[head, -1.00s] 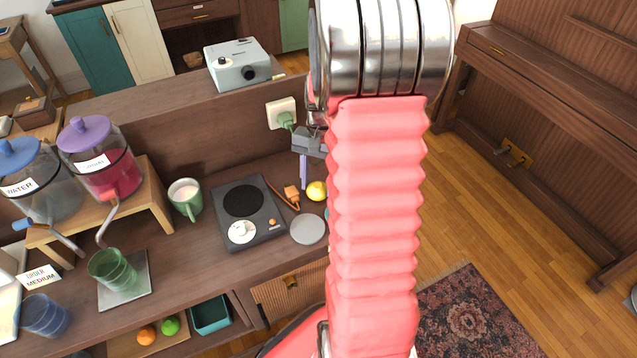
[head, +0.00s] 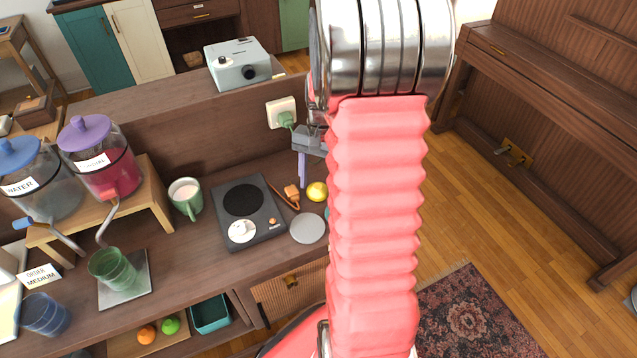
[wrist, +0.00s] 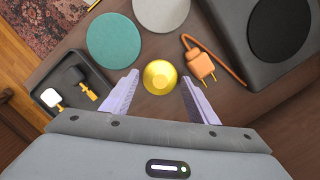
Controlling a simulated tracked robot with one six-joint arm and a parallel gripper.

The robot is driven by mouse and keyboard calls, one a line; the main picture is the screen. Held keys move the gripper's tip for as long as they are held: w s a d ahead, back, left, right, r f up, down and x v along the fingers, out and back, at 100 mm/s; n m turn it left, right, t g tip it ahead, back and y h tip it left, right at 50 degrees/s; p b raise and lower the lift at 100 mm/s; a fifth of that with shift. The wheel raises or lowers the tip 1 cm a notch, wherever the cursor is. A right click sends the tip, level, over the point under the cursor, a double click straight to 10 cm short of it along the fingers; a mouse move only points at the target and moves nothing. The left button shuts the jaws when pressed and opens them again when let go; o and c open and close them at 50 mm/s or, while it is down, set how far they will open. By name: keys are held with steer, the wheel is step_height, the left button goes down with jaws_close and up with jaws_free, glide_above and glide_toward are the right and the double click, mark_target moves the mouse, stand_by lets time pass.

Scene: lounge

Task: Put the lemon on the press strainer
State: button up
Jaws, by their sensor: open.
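The yellow lemon (head: 317,191) lies on the wooden counter, close to the left of my arm in the head view. In the wrist view the lemon (wrist: 160,77) sits between the tips of my two pale purple fingers. My gripper (wrist: 158,84) is open, with a small gap on each side of the lemon. In the head view only part of my gripper (head: 302,168) shows, just behind and left of the lemon. I cannot make out a press strainer in either view; my arm hides part of the counter.
A grey disc (head: 308,229) and a teal disc (wrist: 114,41) lie near the lemon. An orange plug (wrist: 200,65) with its cord lies beside it, next to the black hot plate (head: 243,201). A dark tray (wrist: 72,88) holds plugs. A green mug (head: 186,198) stands farther left.

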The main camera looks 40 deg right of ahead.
step_height(320, 180, up, 11)
steer(key=d, duration=0.1)
steer(key=shift+w+d, duration=0.25)
steer(key=shift+w, duration=0.15)
steer(key=shift+a+r, duration=0.1)
steer(key=shift+r, duration=0.05)
stand_by(0.4)
steer(key=s+a+r+n+t, duration=0.2)
steer(key=s+a+n, duration=0.1)
steer(key=a, duration=0.5)
steer(key=s+a+r+n+t+h, duration=0.1)
steer(key=s+a+r+n+t, duration=0.1)
steer(key=a, duration=0.7)
steer(key=s+a+r+n+t, duration=0.2)
steer(key=s+a+r+n, duration=0.2)
steer(key=a+n, duration=0.3)
steer(key=shift+s+a+r+h, duration=0.3)
steer(key=shift+s+a, duration=0.5)
steer(key=shift+a, duration=0.45)
steer(key=shift+o, duration=0.3)
